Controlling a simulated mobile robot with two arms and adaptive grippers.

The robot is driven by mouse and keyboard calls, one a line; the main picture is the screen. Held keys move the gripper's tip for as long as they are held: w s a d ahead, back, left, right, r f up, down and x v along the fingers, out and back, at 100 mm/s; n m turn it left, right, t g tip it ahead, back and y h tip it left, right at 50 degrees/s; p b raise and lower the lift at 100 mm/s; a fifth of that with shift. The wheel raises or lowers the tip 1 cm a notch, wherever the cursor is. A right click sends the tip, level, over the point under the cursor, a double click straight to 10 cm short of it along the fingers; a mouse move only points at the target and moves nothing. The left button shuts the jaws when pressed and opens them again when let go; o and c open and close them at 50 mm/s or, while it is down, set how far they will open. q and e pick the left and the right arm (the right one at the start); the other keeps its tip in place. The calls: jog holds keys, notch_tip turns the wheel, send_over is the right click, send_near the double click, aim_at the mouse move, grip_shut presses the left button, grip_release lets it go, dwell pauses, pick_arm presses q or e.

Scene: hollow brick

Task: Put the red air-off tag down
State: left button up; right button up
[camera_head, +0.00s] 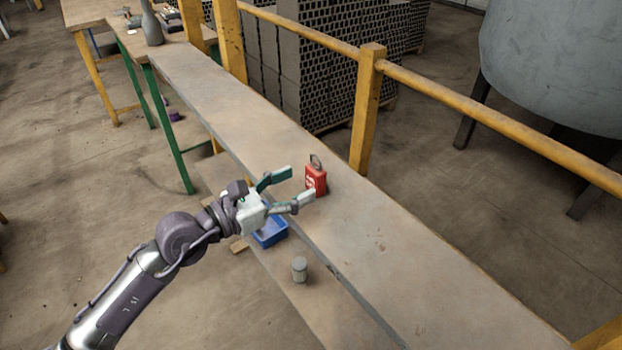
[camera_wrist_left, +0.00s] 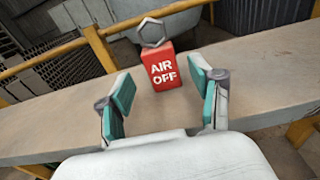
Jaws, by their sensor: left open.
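The red air-off tag (camera_head: 316,181) stands upright on the long bench top, near its far edge, with a grey metal loop on top. In the left wrist view the tag (camera_wrist_left: 162,71) shows its white "AIR OFF" lettering and stands beyond the fingertips, in line with the gap between them. My left gripper (camera_head: 302,184) is open and empty, its two fingers spread and pointing at the tag; it also shows in the left wrist view (camera_wrist_left: 160,90). My right gripper is in neither view.
A blue tray (camera_head: 270,236) and a grey cylinder (camera_head: 299,269) are on the lower shelf in front of the bench (camera_head: 400,245). A yellow railing (camera_head: 366,110) runs behind the bench. The bench top right of the tag is clear.

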pick_arm(q)
jog(key=b+v, duration=0.1)
jog(key=v, duration=0.5)
jog(key=w+a+f+n+t+y, duration=0.2)
jog(key=w+a+f+n, duration=0.25)
jog(key=f+n, duration=0.5)
jog(key=w+a+f+n+t+y, duration=0.25)
jog(key=a+f+n, duration=0.25)
jog(key=f+n, duration=0.4)
jog(key=s+a+f+n+g+y, duration=0.1)
jog(key=s+a+f+n+y, duration=0.2)
jog(key=f, duration=0.5)
jog(key=s+a+f+n+g+y, duration=0.1)
jog(key=s+a+f+n+y, duration=0.1)
jog(key=f+n, duration=0.45)
jog(key=s+a+f+n+g+y, duration=0.1)
jog(key=s+a+f+n+y, duration=0.15)
jog(key=f, duration=0.65)
jog(key=s+a+f+n+g+y, duration=0.2)
jog(key=s+f+n+g, duration=0.45)
jog(key=s+f, duration=1.15)
jog(key=s+d+f+n+g+p, duration=0.1)
jog(key=s+f+n+g, duration=0.1)
jog(key=s, duration=0.9)
jog(key=s+d+f+n+g+p, duration=0.1)
jog(key=s+n, duration=0.4)
jog(key=s, duration=0.6)
jog(key=shift+d+f+g, duration=0.55)
jog(key=shift+f+g, duration=0.05)
jog(key=shift+f, duration=0.05)
